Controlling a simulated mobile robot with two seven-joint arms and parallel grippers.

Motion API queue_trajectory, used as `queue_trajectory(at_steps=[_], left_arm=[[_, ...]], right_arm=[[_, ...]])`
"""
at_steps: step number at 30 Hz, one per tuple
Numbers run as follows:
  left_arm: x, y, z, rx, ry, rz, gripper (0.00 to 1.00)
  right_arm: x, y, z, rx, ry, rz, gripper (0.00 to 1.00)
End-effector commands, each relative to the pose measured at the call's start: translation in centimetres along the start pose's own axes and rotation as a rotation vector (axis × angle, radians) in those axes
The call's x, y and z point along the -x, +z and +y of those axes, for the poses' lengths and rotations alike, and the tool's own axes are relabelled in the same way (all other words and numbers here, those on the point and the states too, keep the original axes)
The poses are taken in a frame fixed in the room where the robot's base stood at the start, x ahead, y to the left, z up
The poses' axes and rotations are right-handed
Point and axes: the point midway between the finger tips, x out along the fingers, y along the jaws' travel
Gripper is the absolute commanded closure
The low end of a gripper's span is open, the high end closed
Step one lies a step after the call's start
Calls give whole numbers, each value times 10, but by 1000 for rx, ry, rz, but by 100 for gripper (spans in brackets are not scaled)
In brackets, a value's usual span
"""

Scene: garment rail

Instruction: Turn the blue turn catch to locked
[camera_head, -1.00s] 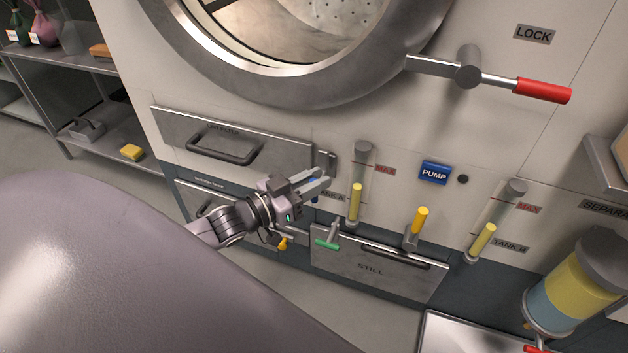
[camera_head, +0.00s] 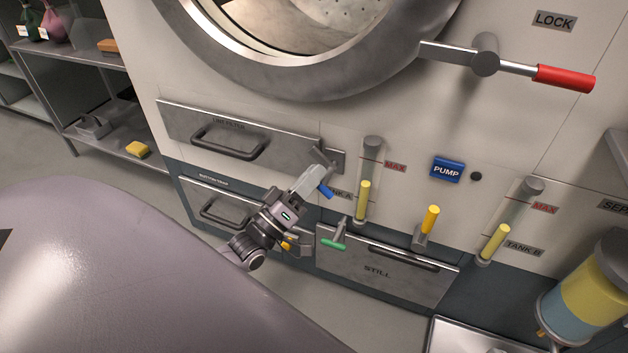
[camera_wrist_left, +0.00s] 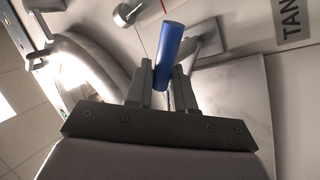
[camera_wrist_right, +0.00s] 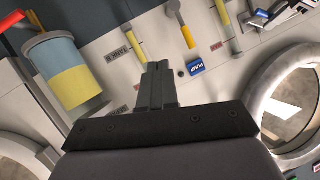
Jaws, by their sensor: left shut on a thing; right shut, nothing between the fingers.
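The blue turn catch (camera_head: 326,190) is at the right end of the lint filter drawer (camera_head: 180,122), on a grey metal mount. My left gripper (camera_head: 316,178) is shut on its blue handle, reaching up and right from below. In the left wrist view the blue handle (camera_wrist_left: 169,50) stands out past the fingertips, slanted, with grey metal of the catch behind it. The gripper hides part of the catch in the head view. My right gripper (camera_wrist_right: 157,75) shows only in its wrist view, shut and empty, facing the machine front.
Below are the button trap drawer (camera_head: 190,199) and the still drawer (camera_head: 345,262), with a green-handled catch (camera_head: 334,245) and a yellow one (camera_head: 288,243) close to my left gripper. A gauge tube (camera_head: 364,200) stands just right. The red lock lever (camera_head: 566,78) is higher up.

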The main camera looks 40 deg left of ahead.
Motion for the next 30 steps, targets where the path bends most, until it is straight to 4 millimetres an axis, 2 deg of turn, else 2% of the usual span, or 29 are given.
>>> queue_trajectory(at_steps=[7, 15, 22, 30], left_arm=[[5, 3, -7, 198, -1, 134, 100], [8, 4, -12, 389, -1, 262, 100], [9, 5, -14, 503, -1, 339, 100], [10, 6, -15, 572, -1, 384, 100]], right_arm=[[-8, 2, -10, -40, -55, 21, 100], [-6, -1, -2, 25, -23, 63, 100], [0, 6, 5, 58, 1, 65, 100], [3, 0, 6, 76, 10, 90, 100]])
